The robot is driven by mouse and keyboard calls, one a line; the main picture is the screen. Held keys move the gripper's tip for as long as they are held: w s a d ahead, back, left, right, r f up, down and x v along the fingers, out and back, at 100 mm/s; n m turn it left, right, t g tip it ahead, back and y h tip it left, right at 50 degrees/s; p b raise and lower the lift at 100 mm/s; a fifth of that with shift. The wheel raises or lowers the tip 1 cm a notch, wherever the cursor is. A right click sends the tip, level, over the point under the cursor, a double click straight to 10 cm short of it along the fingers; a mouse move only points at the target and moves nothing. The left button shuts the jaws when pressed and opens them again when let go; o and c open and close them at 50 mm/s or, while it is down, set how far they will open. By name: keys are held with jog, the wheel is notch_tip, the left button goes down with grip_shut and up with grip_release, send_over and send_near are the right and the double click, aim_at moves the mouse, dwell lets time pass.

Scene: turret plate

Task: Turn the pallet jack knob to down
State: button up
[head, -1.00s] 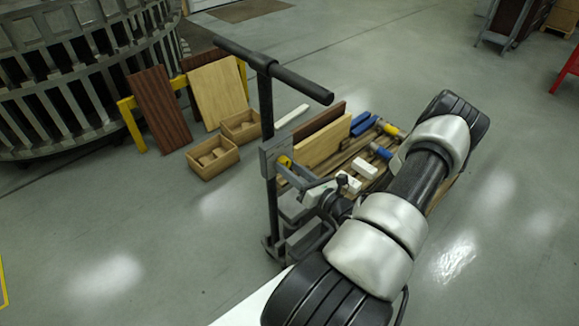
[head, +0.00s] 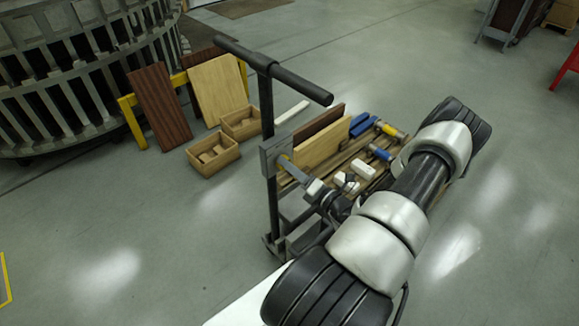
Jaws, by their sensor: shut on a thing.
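The pallet jack's black T-handle (head: 274,70) stands upright in the middle of the head view. A grey plate (head: 268,157) is fixed to its post below the crossbar. The knob is on the plate's right side and mostly hidden by the fingers; a small yellow patch shows there. My gripper (head: 287,165) reaches in from the lower right and is shut on the knob at the plate. The knob's exact setting cannot be read from here.
A loaded pallet behind the handle carries boards (head: 318,140), blue and yellow tools (head: 380,153) and white blocks (head: 362,169). Two wooden boxes (head: 212,157) and leaning panels (head: 160,108) stand left.

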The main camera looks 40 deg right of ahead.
dwell(0.4)
jog(key=o, duration=1)
jog(key=shift+o, duration=0.2)
jog(key=shift+s, duration=0.15)
jog(key=s+d, duration=0.1)
jog(key=s, duration=1.6)
jog(key=shift+d+f+b, duration=0.15)
jog(key=shift+d+b, duration=0.05)
jog(key=shift+b, duration=0.15)
